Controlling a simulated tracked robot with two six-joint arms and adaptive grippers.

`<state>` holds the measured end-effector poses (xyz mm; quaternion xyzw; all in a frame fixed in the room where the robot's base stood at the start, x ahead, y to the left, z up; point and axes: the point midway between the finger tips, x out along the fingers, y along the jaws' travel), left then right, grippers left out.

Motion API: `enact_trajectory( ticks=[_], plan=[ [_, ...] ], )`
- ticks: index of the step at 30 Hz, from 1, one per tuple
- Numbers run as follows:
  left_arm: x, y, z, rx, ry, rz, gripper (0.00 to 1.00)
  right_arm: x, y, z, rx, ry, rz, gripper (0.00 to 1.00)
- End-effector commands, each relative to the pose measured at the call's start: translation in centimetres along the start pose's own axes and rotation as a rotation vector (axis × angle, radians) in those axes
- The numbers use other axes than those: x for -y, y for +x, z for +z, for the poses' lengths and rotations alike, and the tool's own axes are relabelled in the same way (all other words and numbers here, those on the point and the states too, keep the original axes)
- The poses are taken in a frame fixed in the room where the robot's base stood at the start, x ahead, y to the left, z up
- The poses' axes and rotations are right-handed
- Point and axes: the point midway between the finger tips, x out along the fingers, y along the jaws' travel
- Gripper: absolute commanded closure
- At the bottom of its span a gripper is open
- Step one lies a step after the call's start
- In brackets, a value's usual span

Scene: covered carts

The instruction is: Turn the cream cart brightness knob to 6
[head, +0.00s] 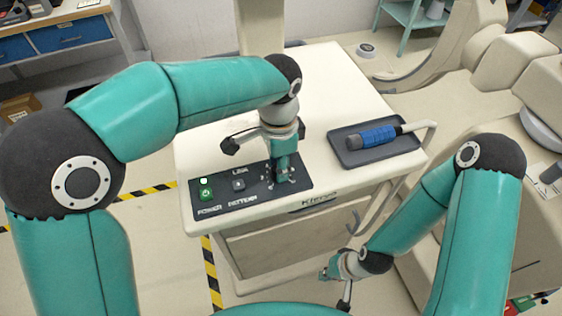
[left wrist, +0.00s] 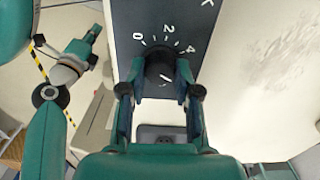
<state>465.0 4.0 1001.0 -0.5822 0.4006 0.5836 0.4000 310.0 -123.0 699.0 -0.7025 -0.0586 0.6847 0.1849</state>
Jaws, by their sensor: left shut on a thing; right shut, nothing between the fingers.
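The cream cart (head: 330,85) has a dark control panel (head: 222,205) at its front left. My left gripper (head: 277,180) points down at the panel's right end and is shut on the black brightness knob (left wrist: 160,62). In the left wrist view its fingers lie on both sides of the knob. The dial marks 0, 2 and 4 show around the knob's far side; other marks are hidden by the fingers. A small white mark shows on the knob, but I cannot tell the exact setting. My right gripper (head: 328,272) is shut and empty, low in front of the cart.
A green lit power button (head: 206,193) and a pattern button (head: 239,184) sit left of the knob. A dark tray (head: 350,156) holds a blue-gripped handpiece (head: 376,136) at the cart's right. The cart top's middle is clear. Striped floor tape (head: 211,275) runs beside the cart.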

Motion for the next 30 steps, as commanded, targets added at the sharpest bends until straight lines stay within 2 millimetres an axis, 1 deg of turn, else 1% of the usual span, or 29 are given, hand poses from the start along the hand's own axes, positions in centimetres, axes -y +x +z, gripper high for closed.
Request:
enact_trajectory(
  ticks=[1, 8, 9, 11, 12, 13, 23, 26, 30],
  plan=[
    [0.3, -0.2, 0.1, -0.003, -0.001, -0.008, 1.00, 0.0, 0.0, 0.0, 0.000, 0.000, 0.000, 1.00],
    [0.3, -0.2, 0.1, -0.003, -0.001, -0.009, 1.00, 0.0, 0.0, 0.0, 0.000, 0.000, 0.000, 1.00],
    [0.3, -0.2, 0.1, -0.003, -0.001, -0.009, 0.63, 0.0, 0.0, 0.0, 0.000, 0.000, 0.000, 1.00],
    [0.3, -0.2, 0.1, -0.003, -0.002, -0.009, 0.53, 0.0, 0.0, 0.0, 0.000, 0.000, 0.000, 1.00],
    [0.3, -0.2, 0.0, -0.003, -0.001, -0.008, 0.46, 0.0, 0.0, 0.0, 0.000, 0.000, 0.000, 1.00],
    [0.3, -0.2, 0.0, -0.002, -0.001, -0.007, 0.43, 0.0, 0.0, 0.0, 0.000, 0.000, 0.000, 1.00],
    [0.1, -0.2, 0.0, -0.001, -0.001, -0.004, 0.43, 0.0, -0.1, 0.0, 0.000, 0.000, 0.000, 1.00],
    [0.1, -0.8, 0.0, -0.002, -0.001, -0.004, 0.43, 0.0, -0.1, 0.0, 0.000, 0.000, 0.000, 1.00],
    [0.2, -2.8, -0.1, -0.004, 0.000, -0.006, 0.43, 0.0, -0.1, 0.0, 0.000, 0.000, 0.000, 1.00]
  ],
)
